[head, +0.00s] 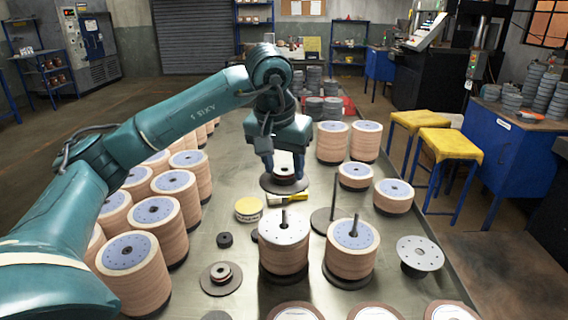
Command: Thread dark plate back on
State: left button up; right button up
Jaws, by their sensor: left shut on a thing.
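My left gripper (284,172) points down over the middle of the table, its fingers closed on the hub of a dark round plate (270,186) with a reddish ring on it. I cannot tell whether the plate touches the table. Nearer me, a disc stack with a pale, holed top plate (284,227) has a short post sticking up. My right gripper is not in view.
Tan disc stacks (158,210) crowd the left side; more (394,189) stand right. A similar dark plate with red hub (221,279), a yellow-sided tin (248,209), a yellow-handled tool (292,199) and a pale flanged plate (420,252) lie around. The table (215,190) has small gaps.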

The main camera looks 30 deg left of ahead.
aim_at(283, 211)
pick_arm(q)
jog(key=shift+s+f+b, duration=0.15)
jog(key=shift+f+b, duration=0.35)
jog(key=shift+f, duration=0.15)
notch_tip(283, 211, down, 3)
jog(key=b, duration=0.2)
jog(key=shift+f+b, duration=0.15)
jog(key=shift+b, duration=0.15)
jog(key=shift+f, duration=0.3)
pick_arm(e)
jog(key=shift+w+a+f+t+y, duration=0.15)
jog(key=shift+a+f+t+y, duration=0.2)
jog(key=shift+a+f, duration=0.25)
